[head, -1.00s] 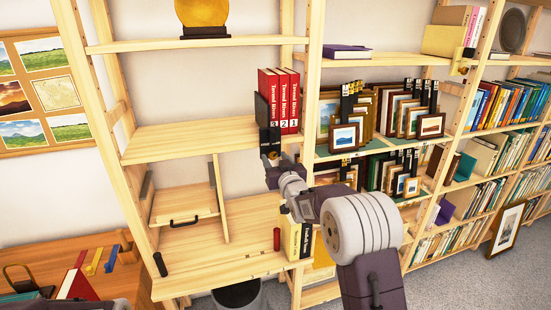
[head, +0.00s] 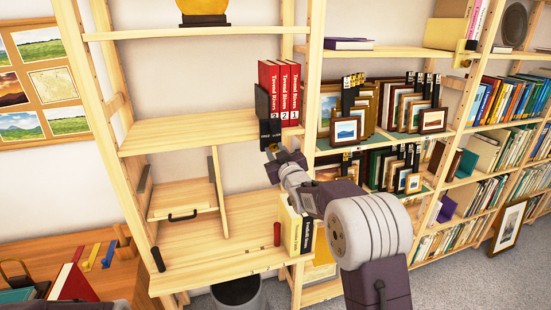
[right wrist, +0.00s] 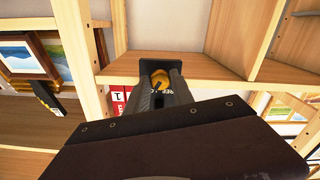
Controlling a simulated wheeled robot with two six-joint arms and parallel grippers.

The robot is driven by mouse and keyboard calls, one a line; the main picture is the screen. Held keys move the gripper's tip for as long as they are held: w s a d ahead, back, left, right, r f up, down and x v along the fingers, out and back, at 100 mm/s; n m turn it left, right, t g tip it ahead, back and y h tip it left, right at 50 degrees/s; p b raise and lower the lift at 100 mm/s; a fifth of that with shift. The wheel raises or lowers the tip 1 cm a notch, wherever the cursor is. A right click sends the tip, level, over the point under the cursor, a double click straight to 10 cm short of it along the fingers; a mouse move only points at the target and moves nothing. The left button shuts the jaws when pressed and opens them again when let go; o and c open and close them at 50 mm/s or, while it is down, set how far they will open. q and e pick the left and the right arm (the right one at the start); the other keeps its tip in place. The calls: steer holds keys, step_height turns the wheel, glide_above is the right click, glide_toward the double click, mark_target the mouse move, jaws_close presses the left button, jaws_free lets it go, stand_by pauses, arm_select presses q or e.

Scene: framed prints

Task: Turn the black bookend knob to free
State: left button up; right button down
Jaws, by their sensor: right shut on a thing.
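The black bookend (head: 262,103) stands upright on the middle shelf at the left of the red books (head: 281,93). My right gripper (head: 271,152) reaches up to the front of the bookend at the shelf edge. In the right wrist view, my right gripper (right wrist: 161,86) is shut on the knob, one finger on each side. The fingers hide the knob's sides.
The middle shelf (head: 190,132) is bare left of the bookend. A shelf upright (head: 312,70) stands close right of the books, with framed prints (head: 345,130) beyond it. Yellow and black books (head: 300,228) and a dark red cylinder (head: 277,234) stand below.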

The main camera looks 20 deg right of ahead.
steer(key=n+b, duration=0.8)
steer(key=shift+f, duration=0.25)
steer(key=n+b, duration=0.2)
steer(key=n, duration=0.1)
steer(key=shift+r+n+b, duration=0.1)
steer(key=shift+n+b, duration=0.2)
steer(key=shift+n, duration=0.1)
steer(key=shift+r+n+b, duration=0.1)
steer(key=shift+n+b, duration=0.65)
steer(key=shift+n, duration=0.75)
steer(key=c, duration=1.1)
jaws_free()
steer(key=shift+r, duration=0.1)
